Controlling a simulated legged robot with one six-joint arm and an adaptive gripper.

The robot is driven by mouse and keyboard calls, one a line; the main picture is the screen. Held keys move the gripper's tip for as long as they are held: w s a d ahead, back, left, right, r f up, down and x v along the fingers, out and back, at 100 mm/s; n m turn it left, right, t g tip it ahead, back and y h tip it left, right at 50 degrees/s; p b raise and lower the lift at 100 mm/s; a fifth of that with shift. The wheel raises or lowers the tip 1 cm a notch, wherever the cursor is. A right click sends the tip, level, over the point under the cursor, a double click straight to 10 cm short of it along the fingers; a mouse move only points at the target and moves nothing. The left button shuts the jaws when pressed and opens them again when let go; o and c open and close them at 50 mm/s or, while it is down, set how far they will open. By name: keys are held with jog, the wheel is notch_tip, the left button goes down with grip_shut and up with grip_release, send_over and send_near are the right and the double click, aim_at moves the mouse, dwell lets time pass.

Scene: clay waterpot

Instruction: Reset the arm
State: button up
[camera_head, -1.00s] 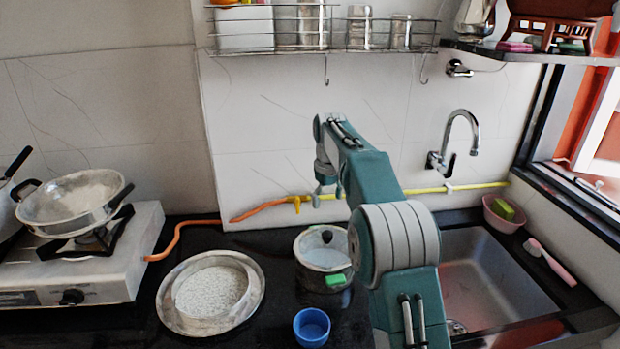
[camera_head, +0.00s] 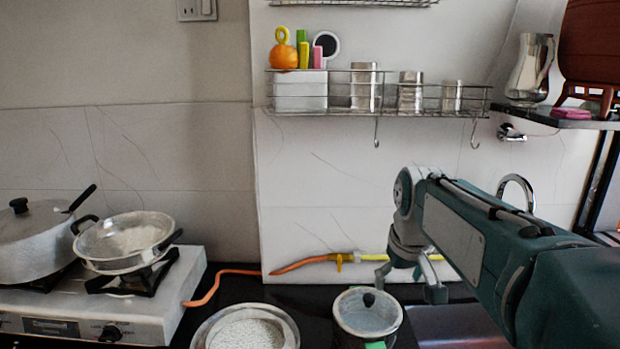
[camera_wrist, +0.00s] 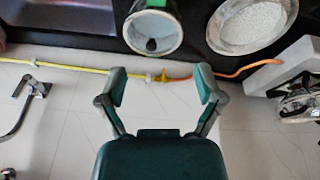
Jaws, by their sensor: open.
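My gripper (camera_head: 411,275) hangs at the end of my arm on the right of the head view, in front of the tiled wall and above the back of the counter. In the wrist view my gripper (camera_wrist: 160,88) has its two fingers spread apart with nothing between them. Behind the gap are the wall and the yellow and orange hose (camera_wrist: 100,70). The clay pot (camera_head: 592,40) sits on the shelf at the upper right of the head view, partly cut off by the frame edge.
A lidded steel pot (camera_head: 367,318) stands close below my gripper. The stove (camera_head: 60,310) holds a pan (camera_head: 125,240) and a large pot (camera_head: 35,235). A wire rack (camera_head: 440,98) and shelf (camera_head: 560,120) hang above. The faucet (camera_head: 520,190) is partly behind my arm.

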jog(key=s+f+m+t, duration=0.1)
jog(key=s+f, duration=0.2)
jog(key=s, duration=0.7)
jog(key=s+f+m+t, duration=0.1)
jog(key=s+f, duration=0.3)
jog(key=s, duration=0.6)
jog(key=shift+s+f, duration=0.25)
jog(key=shift+s, duration=0.1)
